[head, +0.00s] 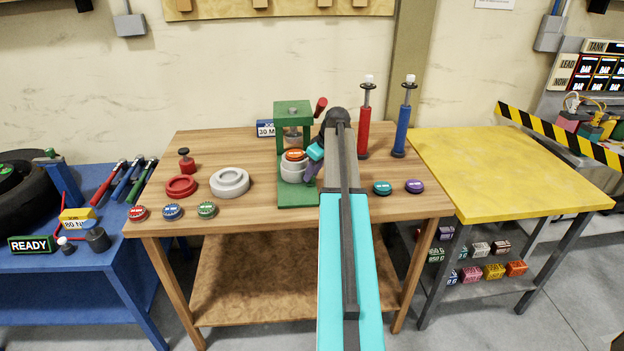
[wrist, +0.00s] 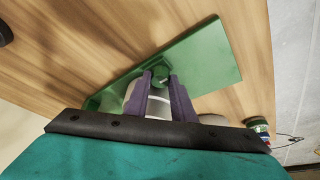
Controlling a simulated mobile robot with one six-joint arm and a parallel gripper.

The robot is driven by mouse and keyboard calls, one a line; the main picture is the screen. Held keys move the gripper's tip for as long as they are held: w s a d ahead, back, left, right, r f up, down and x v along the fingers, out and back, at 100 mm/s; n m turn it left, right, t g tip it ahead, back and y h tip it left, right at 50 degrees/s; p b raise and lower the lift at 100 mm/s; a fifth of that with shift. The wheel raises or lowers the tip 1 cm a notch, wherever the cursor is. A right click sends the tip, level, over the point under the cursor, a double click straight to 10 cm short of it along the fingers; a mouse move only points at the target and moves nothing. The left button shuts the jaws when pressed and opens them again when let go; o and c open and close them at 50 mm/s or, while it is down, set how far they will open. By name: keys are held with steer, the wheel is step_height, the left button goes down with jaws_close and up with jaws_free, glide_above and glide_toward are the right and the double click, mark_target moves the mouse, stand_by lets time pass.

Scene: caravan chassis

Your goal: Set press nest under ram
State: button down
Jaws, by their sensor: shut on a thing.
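The green press (head: 294,108) stands on the wooden bench with its grey ram (head: 292,136) pointing down from the top. The press nest, a white round block (head: 292,174), is under the ram, low over the green base (head: 297,198). An orange-red cap (head: 295,155) shows on top of it. My gripper (head: 311,165) reaches in from the right side of the press. In the wrist view, its purple fingers (wrist: 164,88) are shut on a white part (wrist: 158,104), which looks like the nest. I cannot tell whether the nest touches the base.
A white ring (head: 230,183), a red ring (head: 181,186) and several coloured caps (head: 172,211) lie left of the press. A red pump (head: 364,125) and a blue pump (head: 404,125) stand behind right. A yellow table (head: 500,165) adjoins, its top clear.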

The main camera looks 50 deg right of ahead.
steer(key=shift+w+d, duration=1.05)
steer(key=shift+w, duration=0.15)
steer(key=c, duration=1.5)
jaws_free()
steer(key=shift+s+r, duration=0.1)
steer(key=shift+r, duration=0.05)
steer(key=shift+b+v, duration=1.15)
steer(key=shift+v, duration=2.5)
